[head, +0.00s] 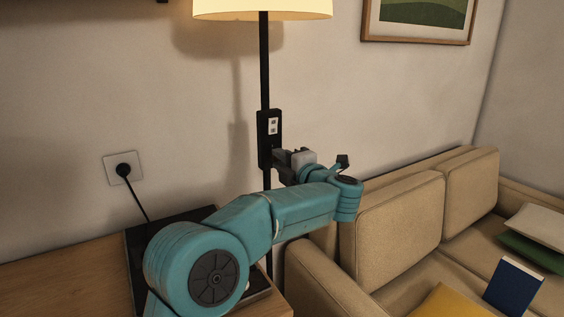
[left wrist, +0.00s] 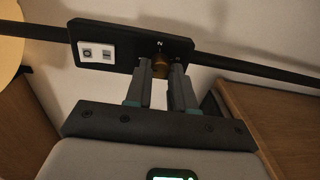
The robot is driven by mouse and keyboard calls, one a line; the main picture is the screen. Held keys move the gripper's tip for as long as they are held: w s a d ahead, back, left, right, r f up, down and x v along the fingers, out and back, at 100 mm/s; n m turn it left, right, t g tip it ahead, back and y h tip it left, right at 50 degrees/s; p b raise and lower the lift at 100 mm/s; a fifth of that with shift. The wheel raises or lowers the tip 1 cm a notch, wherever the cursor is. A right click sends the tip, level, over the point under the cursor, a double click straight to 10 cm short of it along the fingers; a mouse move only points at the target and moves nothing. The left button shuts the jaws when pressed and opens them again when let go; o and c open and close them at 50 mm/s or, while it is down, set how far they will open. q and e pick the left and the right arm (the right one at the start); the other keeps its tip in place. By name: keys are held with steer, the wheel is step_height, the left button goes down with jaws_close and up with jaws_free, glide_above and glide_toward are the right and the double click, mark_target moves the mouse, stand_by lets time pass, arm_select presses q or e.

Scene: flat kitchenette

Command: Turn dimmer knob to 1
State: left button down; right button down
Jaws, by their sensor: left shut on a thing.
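The dimmer knob (left wrist: 160,64) is a small brown-gold round knob on the black control box of the floor lamp, in the left wrist view. The black control box (head: 264,123) also shows on the lamp pole in the head view, with a white switch plate (head: 273,126). My left gripper (left wrist: 160,75) is shut on the knob, one finger at each side. In the head view the left gripper (head: 279,158) reaches the lower part of the box, hiding the knob. My right gripper is not in view.
The lit lampshade (head: 262,9) is above. A beige sofa (head: 395,215) with cushions and a blue book (head: 513,287) stands at right. A wooden surface (head: 60,275) and a wall socket (head: 123,168) with a plugged cord are at left. A framed picture (head: 417,22) hangs behind.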

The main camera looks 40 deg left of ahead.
arm_select(q)
steer(key=c, duration=1)
jaws_free()
steer(key=shift+o, duration=0.2)
steer(key=v, duration=1.6)
steer(key=shift+d, duration=0.15)
steer(key=shift+s, duration=0.1)
